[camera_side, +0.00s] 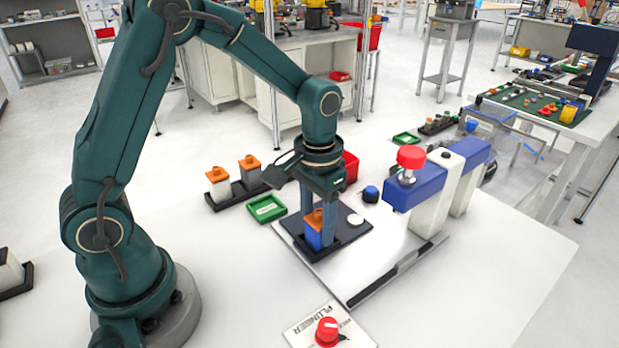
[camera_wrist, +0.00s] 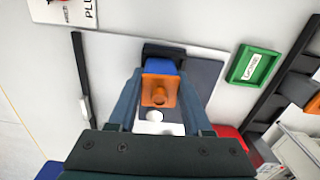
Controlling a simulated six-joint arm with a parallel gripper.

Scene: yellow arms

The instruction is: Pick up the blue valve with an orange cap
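The blue valve with an orange cap (camera_side: 313,232) stands upright in a dark holder on the dark plate (camera_side: 349,233). In the wrist view its orange cap (camera_wrist: 159,91) is between my two fingers, with the blue body just beyond it. My gripper (camera_side: 318,218) points straight down over the valve, one finger on each side. In the wrist view my gripper (camera_wrist: 161,82) has its fingertips beside the blue body. The gaps there are very narrow, and I cannot tell whether the fingers touch it. The fingers partly hide the valve in the side view.
A green tray (camera_side: 266,208) and a red bin (camera_side: 350,166) are close by. A blue-and-white press with a red knob (camera_side: 411,157) stands right. A red button (camera_side: 327,331) is in front.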

